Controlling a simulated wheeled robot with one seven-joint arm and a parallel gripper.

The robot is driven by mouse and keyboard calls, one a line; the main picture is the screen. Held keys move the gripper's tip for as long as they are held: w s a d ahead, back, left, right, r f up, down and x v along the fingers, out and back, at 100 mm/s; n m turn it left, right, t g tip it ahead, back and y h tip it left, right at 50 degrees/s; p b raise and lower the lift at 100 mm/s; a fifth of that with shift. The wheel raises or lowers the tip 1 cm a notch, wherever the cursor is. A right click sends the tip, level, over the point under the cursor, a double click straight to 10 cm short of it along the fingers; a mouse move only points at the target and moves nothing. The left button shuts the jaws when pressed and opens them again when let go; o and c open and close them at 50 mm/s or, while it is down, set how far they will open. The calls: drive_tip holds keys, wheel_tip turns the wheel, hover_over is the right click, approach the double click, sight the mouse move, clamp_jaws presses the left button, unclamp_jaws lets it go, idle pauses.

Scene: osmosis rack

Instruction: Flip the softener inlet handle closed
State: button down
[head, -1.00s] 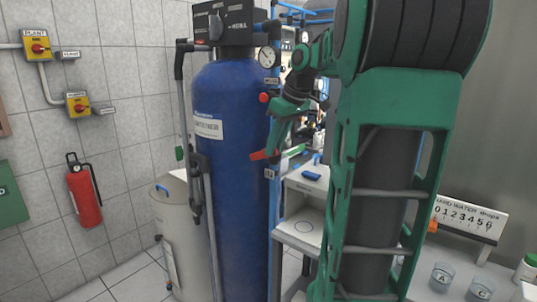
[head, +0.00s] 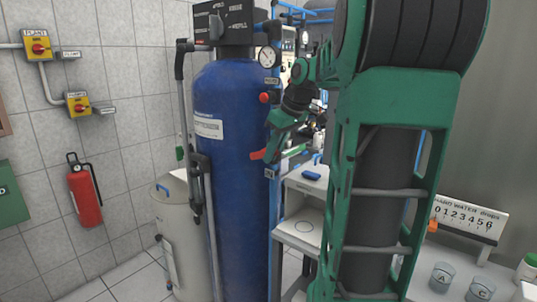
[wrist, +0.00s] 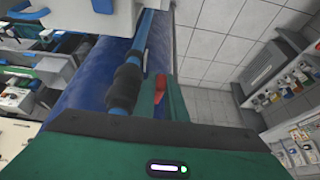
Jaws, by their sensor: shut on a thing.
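The softener inlet handle is a red lever (head: 258,154) on the blue pipe at the right side of the tall blue softener tank (head: 232,180). Its red tip sticks out to the left of my green gripper (head: 271,149), which is shut on it. The rest of the lever is hidden behind the fingers. In the wrist view the red handle (wrist: 160,88) shows beside the blue pipe with its dark valve body (wrist: 125,85), just beyond my green gripper housing.
A red knob (head: 264,97) and a round gauge (head: 266,57) sit on the pipe above. A grey pipe (head: 208,200) runs down the tank front. A white shelf unit (head: 300,235) stands close on the right. A fire extinguisher (head: 84,193) hangs at left.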

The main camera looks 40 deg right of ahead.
drive_tip(key=t, duration=0.1)
drive_tip(key=f+t, duration=0.1)
drive_tip(key=t, duration=0.2)
drive_tip(key=shift+s+f+t+y, duration=0.2)
drive_tip(key=shift+f+t+y, duration=0.1)
drive_tip(key=shift+y, duration=0.1)
drive_tip(key=c, duration=2.1)
unclamp_jaws()
drive_tip(key=shift+r, duration=0.15)
drive_tip(key=v, duration=1)
drive_tip(key=shift+s+r, duration=0.15)
drive_tip(key=shift+s, duration=0.1)
